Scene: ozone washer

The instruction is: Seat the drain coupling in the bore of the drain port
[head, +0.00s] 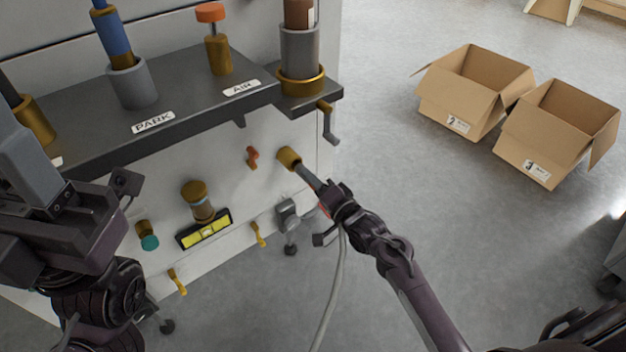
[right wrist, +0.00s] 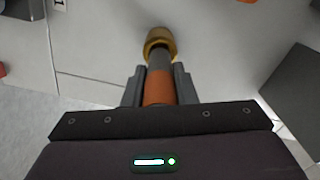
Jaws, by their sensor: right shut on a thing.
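The drain coupling is a grey tube (head: 308,176) with an orange band (right wrist: 158,91). My right gripper (head: 327,192) is shut on it, its fingers on either side of the orange part in the right wrist view (right wrist: 158,85). The coupling's grey front end meets the brass drain port (head: 289,158) on the white front panel; the port also shows in the right wrist view (right wrist: 160,40). The grey end looks in line with the port and at or inside its mouth; the depth is hidden. My left gripper (head: 125,185) is at the left, its finger opening unclear.
A dark shelf (head: 190,100) with PARK and AIR labels and upright fittings overhangs the panel. A red valve handle (head: 252,157) is left of the port, a crank (head: 329,122) above right. A grey hose (head: 334,290) hangs below my right gripper. Cardboard boxes (head: 555,130) stand on open floor.

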